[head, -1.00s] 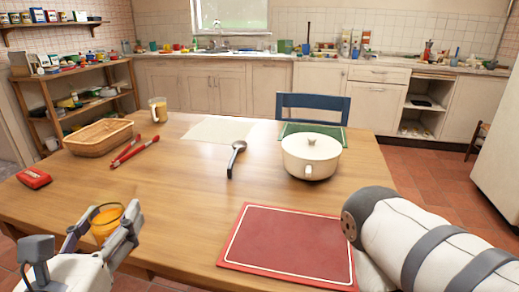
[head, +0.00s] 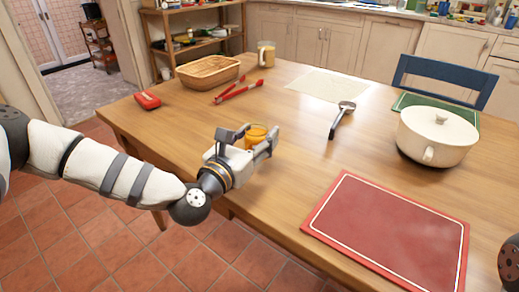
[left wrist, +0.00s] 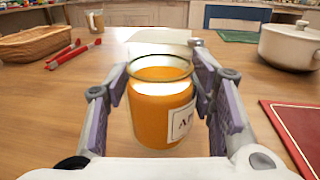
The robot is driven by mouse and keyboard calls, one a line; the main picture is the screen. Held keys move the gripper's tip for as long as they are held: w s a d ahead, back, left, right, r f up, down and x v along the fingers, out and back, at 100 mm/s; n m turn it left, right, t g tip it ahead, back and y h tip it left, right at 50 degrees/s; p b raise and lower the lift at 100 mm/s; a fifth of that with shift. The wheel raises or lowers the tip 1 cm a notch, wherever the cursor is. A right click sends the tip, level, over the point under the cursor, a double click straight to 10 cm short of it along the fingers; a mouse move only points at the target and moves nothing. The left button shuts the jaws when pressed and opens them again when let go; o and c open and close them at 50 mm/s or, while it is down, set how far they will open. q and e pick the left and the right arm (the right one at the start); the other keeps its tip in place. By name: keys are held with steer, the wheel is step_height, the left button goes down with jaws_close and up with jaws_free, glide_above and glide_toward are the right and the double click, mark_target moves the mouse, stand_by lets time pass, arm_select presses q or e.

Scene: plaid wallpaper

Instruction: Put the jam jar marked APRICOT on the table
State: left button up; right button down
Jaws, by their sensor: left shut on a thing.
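The jam jar (head: 257,131) is a clear glass jar with orange contents. In the left wrist view the jar (left wrist: 160,98) is upright, and the start of its label, "AP", shows; the rest of the word is hidden by a finger. My left gripper (head: 255,142) is shut on the jar, with a finger on either side; its fingers also show in the left wrist view (left wrist: 163,100). The jar is over the front part of the wooden table (head: 290,165). I cannot tell whether its base touches the top. My right gripper is out of view.
A red board (head: 390,230) lies right of the jar, with a white pot (head: 435,138) behind it. The wood around the jar is clear.

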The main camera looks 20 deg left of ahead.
arm_select(q)
steer(key=shift+w+a+f, duration=0.1)
steer(key=shift+w+f, duration=0.3)
steer(key=f, duration=0.3)
steer(key=shift+w+f+b, duration=0.25)
steer(key=shift+f+b, duration=0.05)
steer(key=shift+f, duration=0.05)
steer(key=shift+r, duration=0.1)
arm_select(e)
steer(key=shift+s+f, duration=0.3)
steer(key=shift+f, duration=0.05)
arm_select(q)
steer(key=shift+f, duration=0.25)
steer(key=o, duration=1.4)
steer(key=shift+c, duration=0.2)
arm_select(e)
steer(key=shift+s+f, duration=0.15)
arm_select(q)
steer(key=shift+r, duration=0.1)
